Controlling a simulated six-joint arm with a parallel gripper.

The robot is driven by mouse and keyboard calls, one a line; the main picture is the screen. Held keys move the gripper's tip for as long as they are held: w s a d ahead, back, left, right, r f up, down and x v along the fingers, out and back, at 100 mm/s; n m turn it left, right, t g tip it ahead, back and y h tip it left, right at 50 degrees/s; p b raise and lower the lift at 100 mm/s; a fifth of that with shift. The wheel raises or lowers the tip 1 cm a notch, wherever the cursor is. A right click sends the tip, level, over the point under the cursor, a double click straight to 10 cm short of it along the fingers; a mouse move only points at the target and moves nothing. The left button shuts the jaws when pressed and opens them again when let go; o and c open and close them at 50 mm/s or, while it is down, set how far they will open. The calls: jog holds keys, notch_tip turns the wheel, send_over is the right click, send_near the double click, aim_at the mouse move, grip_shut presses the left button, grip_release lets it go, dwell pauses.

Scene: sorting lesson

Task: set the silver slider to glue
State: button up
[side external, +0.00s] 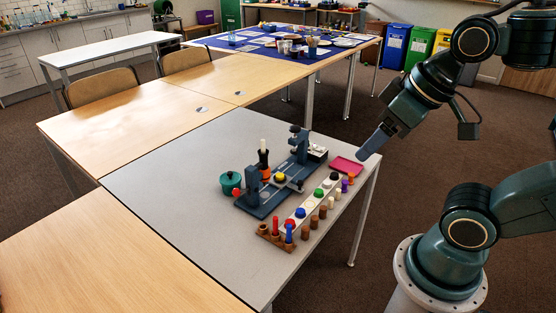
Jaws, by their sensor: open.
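A dark blue fixture (262,209) with two upright posts stands on the grey table. A yellow round part (280,178) sits between its posts, with small pale metallic-looking parts beside it. I cannot tell for sure which of these is the silver slider, and no glue mark can be read at this size. My gripper (363,155) hangs above the table's right edge, up and to the right of the fixture, near the pink tray. It points down and left, is open, and touches nothing that I can see.
A white strip with coloured round pieces (319,194) lies along the fixture's front, with several small pegs beside it. A pink tray (347,165), a teal lidded pot (231,183) and a brown peg holder (275,239) stand around. The grey table's left part (170,190) is clear.

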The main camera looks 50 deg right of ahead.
jog(key=shift+w, duration=0.1)
jog(key=c, duration=0.5)
jog(key=w+d+f+m+g, duration=0.15)
jog(key=w+d, duration=0.25)
jog(key=w, duration=0.4)
jog(key=w+d+f+m+g, duration=0.1)
jog(key=w+d+m, duration=0.2)
jog(key=w, duration=0.5)
jog(key=w+d+f+m+g, duration=0.1)
jog(key=w+d+f, duration=0.2)
jog(key=f, duration=0.3)
jog(key=w+d+f+m+g, duration=0.1)
jog(key=w+d+f+m, duration=0.1)
jog(key=w+d+f, duration=0.2)
jog(key=w+d+f+m+g, duration=0.1)
jog(key=w+d+f, duration=0.2)
jog(key=d+f, duration=0.3)
jog(key=shift+w+f+m, duration=0.15)
jog(key=shift+w+f, duration=0.05)
jog(key=shift+f, duration=0.4)
jog(key=shift+w+f+m, duration=0.1)
jog(key=shift+w+f, duration=0.05)
jog(key=shift+f, duration=0.45)
jog(key=shift+f, duration=0.1)
